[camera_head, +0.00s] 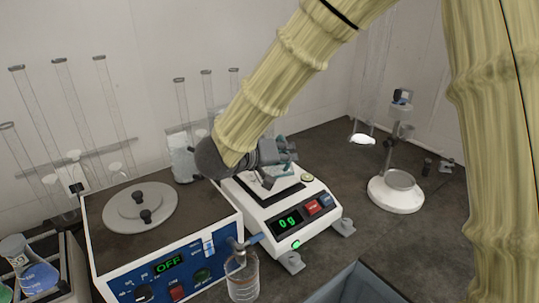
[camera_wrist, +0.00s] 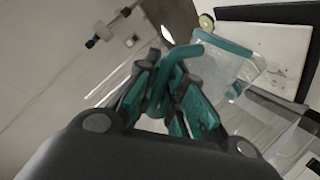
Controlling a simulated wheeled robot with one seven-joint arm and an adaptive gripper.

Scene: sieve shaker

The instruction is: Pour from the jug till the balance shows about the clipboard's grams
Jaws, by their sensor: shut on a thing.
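My gripper (camera_wrist: 172,92) is shut on the teal handle (camera_wrist: 178,68) of a clear jug (camera_wrist: 232,68) in the wrist view. The jug looks tilted in that view; its contents are hard to make out. In the head view my gripper (camera_head: 284,158) is above the white balance (camera_head: 267,214), and my arm hides most of the jug. The balance display (camera_head: 287,222) reads 0 g in green. A pale item (camera_head: 262,184) shows on the pan, partly hidden. I see no clipboard.
A blue-fronted machine (camera_head: 187,270) reading OFF stands left of the balance, with a clear beaker (camera_head: 243,280) at its front corner. Tall glass cylinders (camera_head: 75,105) stand behind. A white round-based stand (camera_head: 396,194) is at right. A grey bin (camera_head: 355,287) is in front.

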